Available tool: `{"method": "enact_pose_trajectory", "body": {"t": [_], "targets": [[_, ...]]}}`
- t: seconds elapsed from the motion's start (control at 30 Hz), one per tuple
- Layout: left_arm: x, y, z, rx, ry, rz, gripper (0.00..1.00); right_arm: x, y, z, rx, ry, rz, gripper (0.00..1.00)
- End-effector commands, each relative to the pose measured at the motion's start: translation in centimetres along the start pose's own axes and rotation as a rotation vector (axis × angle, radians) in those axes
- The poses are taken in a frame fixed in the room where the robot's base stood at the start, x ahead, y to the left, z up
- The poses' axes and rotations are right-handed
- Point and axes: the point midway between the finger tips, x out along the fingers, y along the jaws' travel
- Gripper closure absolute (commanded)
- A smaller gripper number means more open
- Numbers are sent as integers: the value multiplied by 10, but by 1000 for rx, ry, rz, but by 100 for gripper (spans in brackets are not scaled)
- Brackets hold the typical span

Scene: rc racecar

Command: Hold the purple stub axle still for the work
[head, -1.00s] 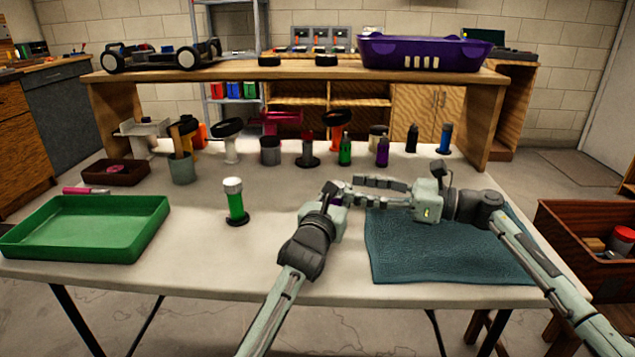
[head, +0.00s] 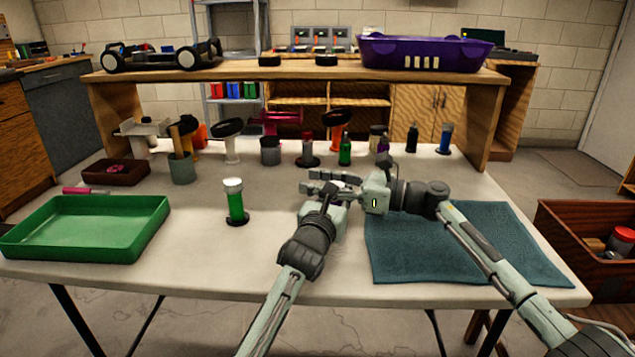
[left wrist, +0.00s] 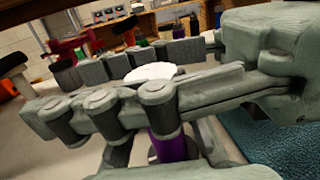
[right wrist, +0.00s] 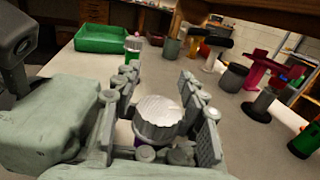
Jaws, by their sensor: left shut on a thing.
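The purple stub axle (left wrist: 168,146) is upright in my left gripper (head: 327,194), which is shut on it. A white ridged round part (right wrist: 158,115) sits on its top; the part also shows in the left wrist view (left wrist: 150,72). My right gripper (head: 328,183) reaches in from the right at the same spot. Its fingers (right wrist: 160,100) stand open on either side of the white part, with a small gap visible on the right side. The axle's lower end is hidden, and in the head view the grippers cover most of it.
A green upright piece with a white top (head: 235,202) stands left of my grippers, and a green tray (head: 85,255) lies further left. A teal mat (head: 455,260) lies at the right. Several stands and bottles line the table's back, below a wooden shelf (head: 300,73).

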Motion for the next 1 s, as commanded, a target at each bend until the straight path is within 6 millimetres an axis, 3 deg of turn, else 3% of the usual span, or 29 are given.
{"method": "enact_pose_trajectory", "body": {"t": [0.03,0.3,0.7,1.0], "targets": [[0,0,0,0,1,0,100,0,0,0,0,0,0,68],[0,0,0,0,1,0,100,0,0,0,0,0,0,100],[0,0,0,0,1,0,100,0,0,-1,0,2,-12,100],[0,0,0,1,1,0,100,-2,-8,-3,-1,9,-214,100]]}}
